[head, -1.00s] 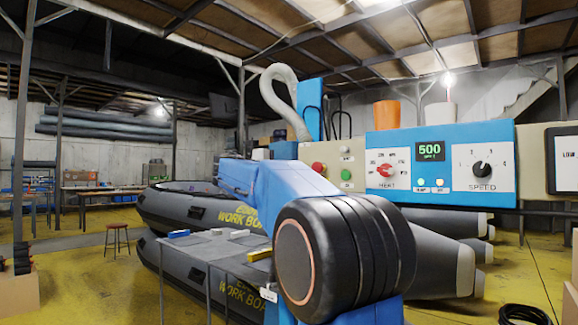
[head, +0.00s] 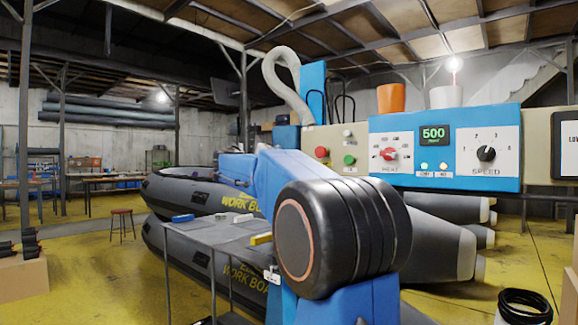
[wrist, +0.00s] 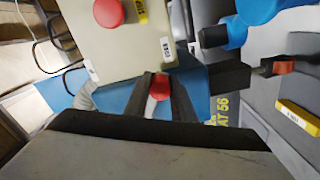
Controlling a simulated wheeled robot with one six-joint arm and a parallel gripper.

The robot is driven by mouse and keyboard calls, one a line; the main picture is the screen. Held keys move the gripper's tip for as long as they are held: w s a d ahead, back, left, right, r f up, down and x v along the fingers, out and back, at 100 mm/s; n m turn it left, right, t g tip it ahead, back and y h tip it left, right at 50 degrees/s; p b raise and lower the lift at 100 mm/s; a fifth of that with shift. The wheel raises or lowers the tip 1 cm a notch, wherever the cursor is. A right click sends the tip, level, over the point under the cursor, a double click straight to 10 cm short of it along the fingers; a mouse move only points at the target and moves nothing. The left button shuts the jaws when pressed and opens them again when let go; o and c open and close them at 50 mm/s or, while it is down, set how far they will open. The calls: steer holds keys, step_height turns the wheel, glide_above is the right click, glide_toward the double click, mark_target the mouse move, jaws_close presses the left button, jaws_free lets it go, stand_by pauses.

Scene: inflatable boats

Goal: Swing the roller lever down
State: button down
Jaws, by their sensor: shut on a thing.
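In the wrist view my gripper (wrist: 161,97) is shut around a red knob (wrist: 159,86), with one dark finger on either side of it. The knob appears to be the end of the roller lever; the rest of the lever is hidden by the fingers or too small to make out. A beige control box (wrist: 120,52) of the machine lies just above the fingertips. In the head view the beige control box (head: 336,140) stands behind my arm, and my gripper and the lever are hidden there.
A blue panel (head: 458,147) with dials stands right of the beige box. A grey table (head: 205,232) with small blocks and a grey inflatable boat (head: 172,198) are left of my arm. A red-tipped handle (wrist: 284,67) is right of my gripper.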

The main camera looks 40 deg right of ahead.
steer(key=shift+w+f, duration=0.1)
steer(key=shift+f, duration=0.05)
steer(key=c, duration=1.5)
jaws_free()
steer(key=a, duration=0.5)
steer(key=s+a, duration=0.1)
steer(key=a, duration=1.1)
steer(key=shift+s+a, duration=0.2)
steer(key=s+a+f+n+t+y, duration=0.1)
steer(key=s+a+f+y, duration=0.2)
steer(key=f, duration=0.4)
steer(key=s+a+f+n+y, duration=0.1)
steer(key=s+f+y, duration=0.1)
steer(key=s+f, duration=0.45)
steer(key=s+a+f+n+t+y, duration=0.1)
steer(key=s+a+f+y, duration=0.15)
steer(key=f, duration=0.65)
steer(key=s+a+f+y, duration=0.3)
steer(key=s+a+f, duration=0.2)
steer(key=f, duration=0.3)
steer(key=s+a+f+t+y, duration=0.1)
steer(key=s+a+f+y, duration=0.3)
steer(key=s+a+f, duration=0.2)
steer(key=s+a+f+y, duration=0.3)
steer(key=s+a+f, duration=0.3)
steer(key=f, duration=0.4)
steer(key=shift+a+f+n+t+y, duration=0.2)
steer(key=shift+a+n+t+y, duration=0.1)
steer(key=shift+n, duration=0.1)
